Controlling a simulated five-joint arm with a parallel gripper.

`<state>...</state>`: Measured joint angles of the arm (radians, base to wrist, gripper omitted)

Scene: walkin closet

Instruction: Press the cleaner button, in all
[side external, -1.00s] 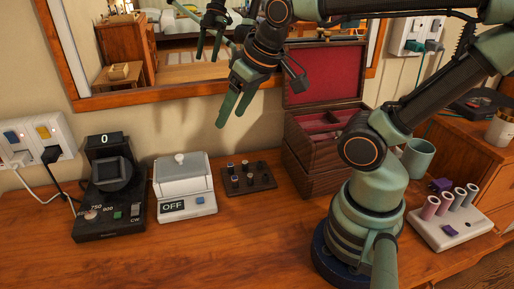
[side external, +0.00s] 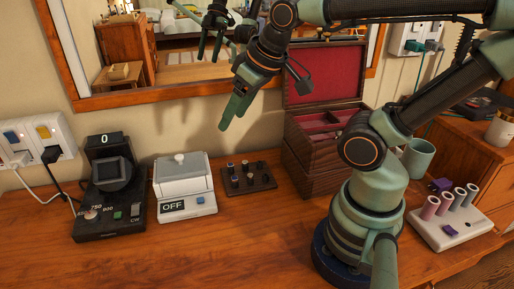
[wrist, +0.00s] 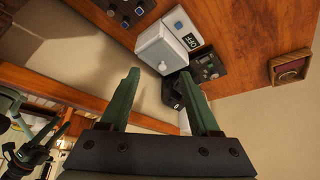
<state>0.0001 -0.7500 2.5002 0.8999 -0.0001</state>
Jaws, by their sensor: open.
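The cleaner (side external: 186,178) is a white-grey box with a knobbed lid, standing on the wooden counter left of centre in the side view. Its front has a dark OFF display (side external: 173,206) and a small blue button (side external: 200,200). In the wrist view the cleaner (wrist: 158,50) shows beyond the fingers, with its blue button (wrist: 178,25) in sight. My gripper (side external: 225,125) hangs above and behind the cleaner's right side, near the wall, touching nothing. In the wrist view its two fingers (wrist: 160,74) are apart with nothing between them.
A black device (side external: 108,205) with a dial and a 0 display stands left of the cleaner. A dark tray (side external: 262,180) with several small pieces lies right of it. An open wooden box (side external: 300,165) and a mirror stand behind. The front counter is clear.

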